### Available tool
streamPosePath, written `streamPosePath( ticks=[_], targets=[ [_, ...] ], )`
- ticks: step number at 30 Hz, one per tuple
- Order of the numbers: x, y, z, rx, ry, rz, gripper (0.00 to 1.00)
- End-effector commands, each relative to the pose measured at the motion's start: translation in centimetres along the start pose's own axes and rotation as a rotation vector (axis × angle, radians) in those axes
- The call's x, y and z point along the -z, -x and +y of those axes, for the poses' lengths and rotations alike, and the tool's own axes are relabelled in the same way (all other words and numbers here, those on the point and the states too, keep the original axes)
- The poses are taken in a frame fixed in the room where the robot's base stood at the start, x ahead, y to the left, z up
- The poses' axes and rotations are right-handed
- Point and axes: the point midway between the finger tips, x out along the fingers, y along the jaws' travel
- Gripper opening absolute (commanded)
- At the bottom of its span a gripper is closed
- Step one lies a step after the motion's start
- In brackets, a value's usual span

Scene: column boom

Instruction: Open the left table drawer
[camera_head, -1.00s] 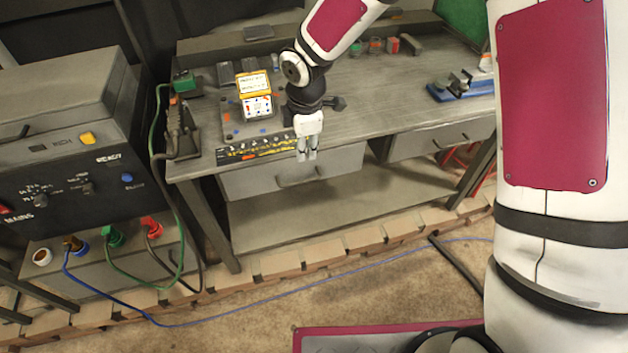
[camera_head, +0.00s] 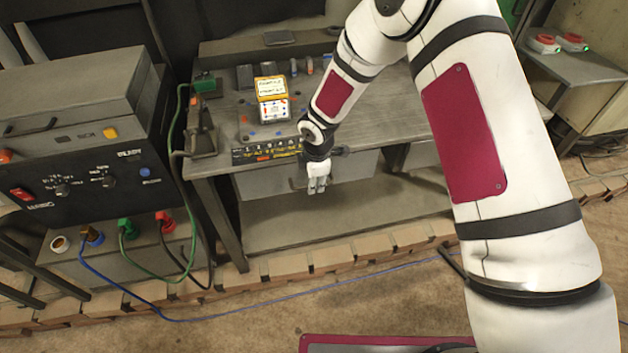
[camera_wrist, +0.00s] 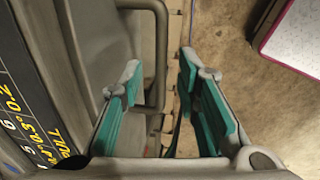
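The left table drawer (camera_head: 262,184) is a grey front under the worktop, and it looks shut. In the wrist view the handle (camera_wrist: 160,88) is a grey bar standing off the drawer front (camera_wrist: 122,45). My gripper (camera_wrist: 160,65) is open, with teal-padded fingers on either side of the handle bar in the picture. The left finger overlaps the gap between bar and drawer front. I cannot tell whether either finger touches the bar.
The workbench (camera_head: 395,122) carries a yellow-and-white device (camera_head: 271,100) and a black labelled strip (camera_head: 268,150) above the drawer. A second drawer (camera_head: 425,154) is partly hidden by my arm. A dark power unit (camera_head: 85,165) with cables stands left. Brick edging (camera_head: 330,258) runs below.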

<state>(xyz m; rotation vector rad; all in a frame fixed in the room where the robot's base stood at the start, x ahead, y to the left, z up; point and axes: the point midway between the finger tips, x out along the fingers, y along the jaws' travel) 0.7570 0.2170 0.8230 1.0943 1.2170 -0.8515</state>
Motion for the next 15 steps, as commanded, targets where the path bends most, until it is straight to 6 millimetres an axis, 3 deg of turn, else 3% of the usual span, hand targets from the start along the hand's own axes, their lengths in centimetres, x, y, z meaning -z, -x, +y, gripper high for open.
streamPosePath(
  ticks=[11, 15],
  targets=[
    [0.00, -0.68, -0.02, 0.000, 0.000, 0.000, 0.30],
    [0.00, -0.67, -0.02, 0.000, 0.000, 0.000, 0.03]
  ],
)
